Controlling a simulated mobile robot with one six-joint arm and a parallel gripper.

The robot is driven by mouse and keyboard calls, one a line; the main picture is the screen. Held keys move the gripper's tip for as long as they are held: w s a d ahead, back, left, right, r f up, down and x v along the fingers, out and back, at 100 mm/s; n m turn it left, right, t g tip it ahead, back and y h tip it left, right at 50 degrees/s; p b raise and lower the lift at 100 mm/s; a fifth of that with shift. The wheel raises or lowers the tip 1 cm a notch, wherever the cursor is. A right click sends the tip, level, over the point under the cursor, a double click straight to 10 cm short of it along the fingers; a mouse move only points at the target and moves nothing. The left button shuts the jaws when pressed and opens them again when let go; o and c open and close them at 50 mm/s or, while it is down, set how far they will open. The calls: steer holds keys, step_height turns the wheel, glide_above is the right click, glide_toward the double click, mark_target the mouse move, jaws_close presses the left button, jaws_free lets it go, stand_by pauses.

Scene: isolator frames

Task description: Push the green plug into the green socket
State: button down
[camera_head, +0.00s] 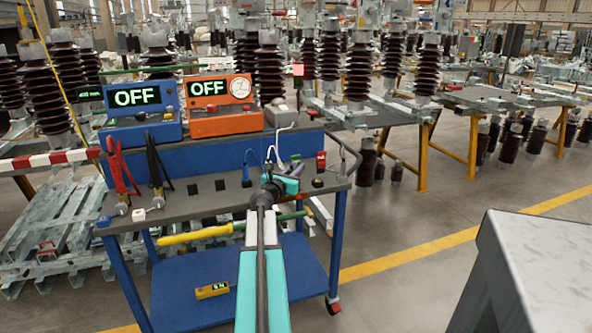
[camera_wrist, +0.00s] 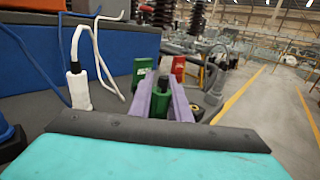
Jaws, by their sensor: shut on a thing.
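In the wrist view, the two pale purple fingers of my gripper (camera_wrist: 160,83) are shut on the green plug (camera_wrist: 160,104). The green socket (camera_wrist: 142,70) stands upright just beyond the fingertips, slightly left of the plug. I cannot tell whether plug and socket touch. In the head view, my gripper (camera_head: 282,181) is over the right part of the cart's top, and my arm hides much around it. The green socket (camera_head: 296,159) shows small behind it; the plug cannot be made out clearly there.
A red socket (camera_wrist: 178,68) stands right of the green one. A white plug (camera_wrist: 77,88) with a white cable is left of my gripper, and a blue plug (camera_head: 246,176) stands on the cart top (camera_head: 215,207). Blue and orange instruments (camera_head: 220,105) reading OFF stand behind.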

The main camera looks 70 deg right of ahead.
steer(key=shift+f, duration=0.1)
steer(key=c, duration=1.6)
jaws_free()
steer(key=shift+o, duration=0.2)
steer(key=w+a, duration=0.1)
steer(key=a, duration=1.2)
steer(key=shift+w+a, duration=0.2)
steer(key=shift+a, duration=0.15)
